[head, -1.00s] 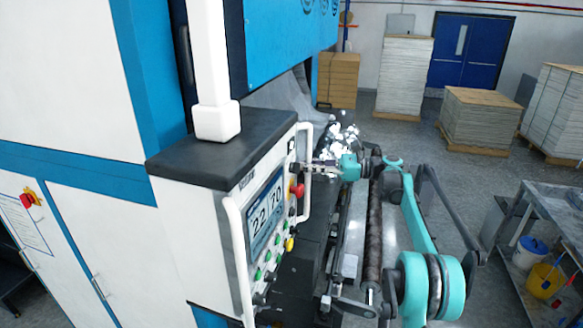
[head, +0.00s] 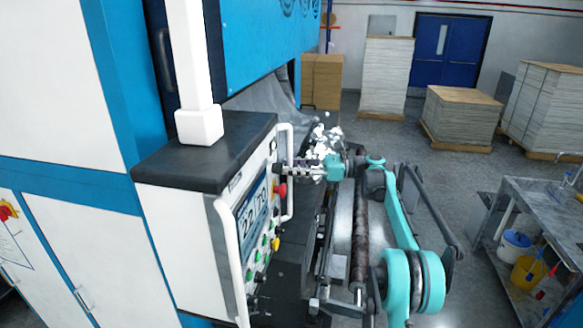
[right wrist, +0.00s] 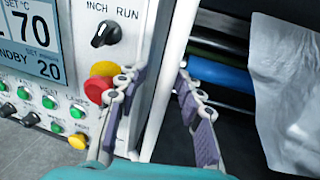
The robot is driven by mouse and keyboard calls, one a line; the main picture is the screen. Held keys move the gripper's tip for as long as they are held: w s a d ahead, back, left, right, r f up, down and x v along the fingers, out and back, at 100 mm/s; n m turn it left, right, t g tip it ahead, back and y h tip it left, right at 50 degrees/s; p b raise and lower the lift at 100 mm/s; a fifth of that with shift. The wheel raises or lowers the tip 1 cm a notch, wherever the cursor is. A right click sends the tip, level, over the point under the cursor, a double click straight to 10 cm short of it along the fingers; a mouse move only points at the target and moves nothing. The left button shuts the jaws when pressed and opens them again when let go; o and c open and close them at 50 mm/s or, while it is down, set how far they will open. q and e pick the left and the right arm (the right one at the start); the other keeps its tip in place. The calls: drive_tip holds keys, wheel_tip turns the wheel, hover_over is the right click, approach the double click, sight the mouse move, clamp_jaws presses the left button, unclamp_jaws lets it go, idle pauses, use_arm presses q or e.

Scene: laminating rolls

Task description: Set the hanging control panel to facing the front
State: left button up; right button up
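The hanging control panel (head: 172,225) is a white box with a black top, hung from a white post (head: 194,70). Its screen and button face points right in the head view, seen at a steep slant. White handles run along both sides of the face; the far handle (head: 289,185) is also in the right wrist view (right wrist: 170,85). My right gripper (head: 287,167) is at the far handle. In the wrist view its fingers (right wrist: 162,74) are spread, one on each side of the bar; firm contact cannot be told. My left gripper is not in view.
The blue and white machine body (head: 60,90) stands left of and behind the panel. Rollers (head: 360,225) lie below my right arm. A grey work table (head: 540,215) with buckets stands at right. Paper stacks (head: 460,115) stand at the back on open floor.

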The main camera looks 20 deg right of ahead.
drive_tip(key=v, duration=1.2)
drive_tip(key=shift+d, duration=0.1)
